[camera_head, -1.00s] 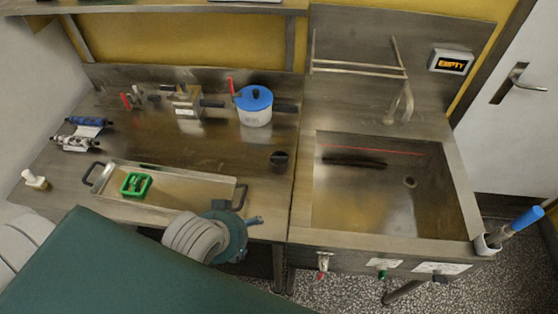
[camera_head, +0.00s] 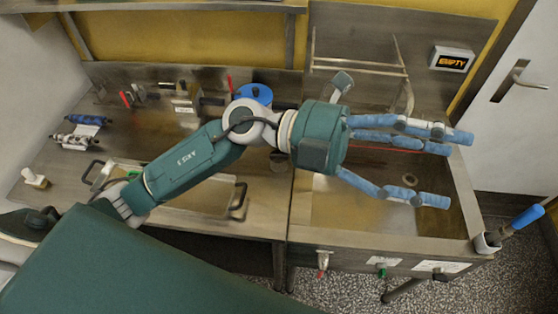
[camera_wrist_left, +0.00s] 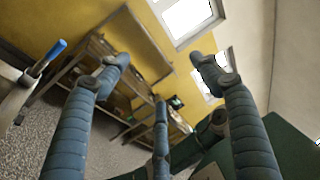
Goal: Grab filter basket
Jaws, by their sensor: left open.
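My left gripper (camera_head: 446,171) is open and empty, its blue fingers spread above the sink (camera_head: 335,218) and pointing right. In the left wrist view the same fingers (camera_wrist_left: 160,75) stand apart with nothing between them. I cannot identify a filter basket for certain. A small green object lay in the metal tray (camera_head: 218,206) in the earlier view; my left forearm now covers most of that tray. The round drain (camera_head: 410,181) in the sink floor shows between the fingers. My right gripper is not in view.
A blue-lidded pot (camera_head: 256,93) stands behind my left wrist. A faucet (camera_head: 405,98) rises at the sink's back. A blue-handled tool (camera_head: 524,218) stands in a holder at the sink's front right corner. A display (camera_head: 451,61) reading EMPTY is on the wall.

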